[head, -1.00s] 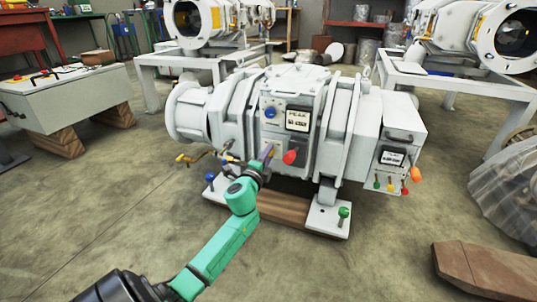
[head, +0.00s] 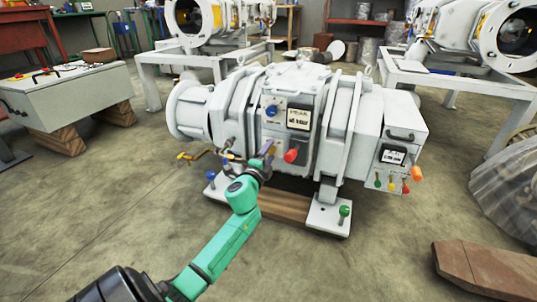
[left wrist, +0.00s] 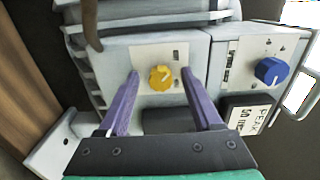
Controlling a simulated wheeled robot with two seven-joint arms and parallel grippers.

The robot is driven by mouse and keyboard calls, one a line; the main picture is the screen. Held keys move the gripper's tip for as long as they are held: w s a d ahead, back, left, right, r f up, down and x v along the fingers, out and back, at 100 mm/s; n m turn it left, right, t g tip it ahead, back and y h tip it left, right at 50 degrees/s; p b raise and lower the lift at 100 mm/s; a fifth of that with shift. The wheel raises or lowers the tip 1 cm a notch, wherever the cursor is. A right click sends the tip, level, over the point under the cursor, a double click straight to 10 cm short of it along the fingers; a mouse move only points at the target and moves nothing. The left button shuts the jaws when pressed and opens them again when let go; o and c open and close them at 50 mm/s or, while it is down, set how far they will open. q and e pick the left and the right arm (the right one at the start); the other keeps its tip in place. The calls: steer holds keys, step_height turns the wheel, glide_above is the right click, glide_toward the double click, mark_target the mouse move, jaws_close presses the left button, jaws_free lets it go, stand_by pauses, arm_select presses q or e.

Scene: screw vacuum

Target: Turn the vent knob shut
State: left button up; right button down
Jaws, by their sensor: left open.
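The vacuum pump (head: 300,110) is a large white machine in the middle of the head view. In the left wrist view a yellow knob (left wrist: 161,77) sits on a white plate on its panel. A blue knob (left wrist: 271,70) is on the panel to the right; it also shows in the head view (head: 271,111). I cannot read which is labelled vent. My left gripper (head: 268,150) is at the panel, left of a red knob (head: 291,156). Its purple fingers (left wrist: 160,85) are open, one on each side of the yellow knob; contact is not clear. My right gripper is out of view.
Yellow-handled valves (head: 186,157) stick out left of my gripper. The floor in front is mostly open, with a brown block (head: 485,266) at right.

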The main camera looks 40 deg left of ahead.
arm_select(q)
steer(key=p+v, duration=0.3)
steer(key=v, duration=1.1)
steer(key=shift+s+p, duration=0.3)
steer(key=shift+p, duration=0.05)
steer(key=shift+d, duration=0.2)
